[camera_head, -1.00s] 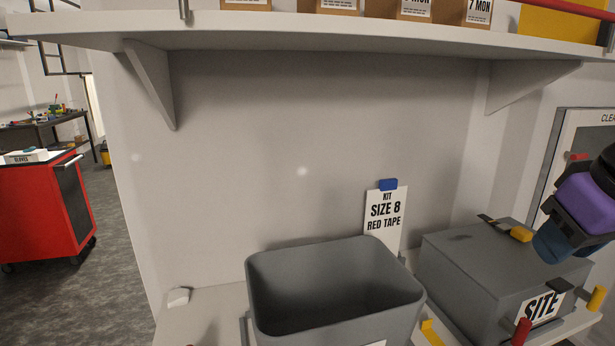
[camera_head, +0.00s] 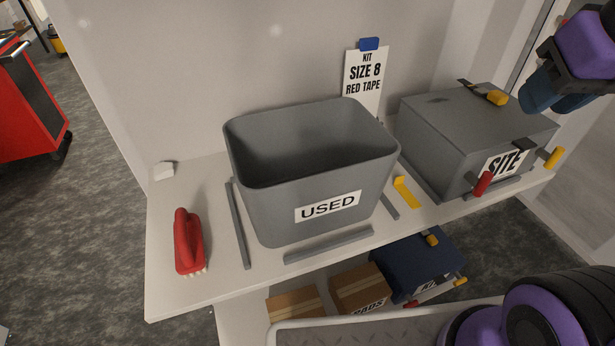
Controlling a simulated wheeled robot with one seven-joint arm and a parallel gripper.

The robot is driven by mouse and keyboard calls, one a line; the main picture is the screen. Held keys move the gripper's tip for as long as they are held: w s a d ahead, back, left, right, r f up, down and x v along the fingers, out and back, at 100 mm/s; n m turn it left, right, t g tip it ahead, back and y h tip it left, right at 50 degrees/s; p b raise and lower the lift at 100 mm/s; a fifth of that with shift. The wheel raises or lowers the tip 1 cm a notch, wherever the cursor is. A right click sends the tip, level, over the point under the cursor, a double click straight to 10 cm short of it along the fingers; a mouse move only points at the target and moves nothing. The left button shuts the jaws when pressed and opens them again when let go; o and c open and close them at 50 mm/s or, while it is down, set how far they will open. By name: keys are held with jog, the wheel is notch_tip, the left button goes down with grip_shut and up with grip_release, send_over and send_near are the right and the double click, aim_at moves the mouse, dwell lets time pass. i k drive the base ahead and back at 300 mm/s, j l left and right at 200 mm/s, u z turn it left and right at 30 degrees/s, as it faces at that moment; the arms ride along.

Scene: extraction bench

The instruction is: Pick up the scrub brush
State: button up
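The scrub brush (camera_head: 187,243) has a red looped handle and pale bristles. It lies at the left end of the white bench (camera_head: 168,290), to the left of the grey bin, with clear bench around it. The fingers of my gripper do not show. Only purple, black and dark blue parts of my own arm show at the top right and bottom right, well apart from the brush.
An open grey bin (camera_head: 262,200) labelled USED stands mid-bench inside grey strips. A closed grey SITE box (camera_head: 425,150) with red and yellow handles sits to its right. Cardboard boxes (camera_head: 357,288) and a dark blue box (camera_head: 415,262) are below. A red cart (camera_head: 30,110) stands left.

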aim_at(186, 237)
jog(key=u, duration=1.4)
jog(key=z, duration=1.35)
jog(key=u, duration=1.35)
jog(key=j+z, duration=1.4)
jog(key=k+j, duration=0.05)
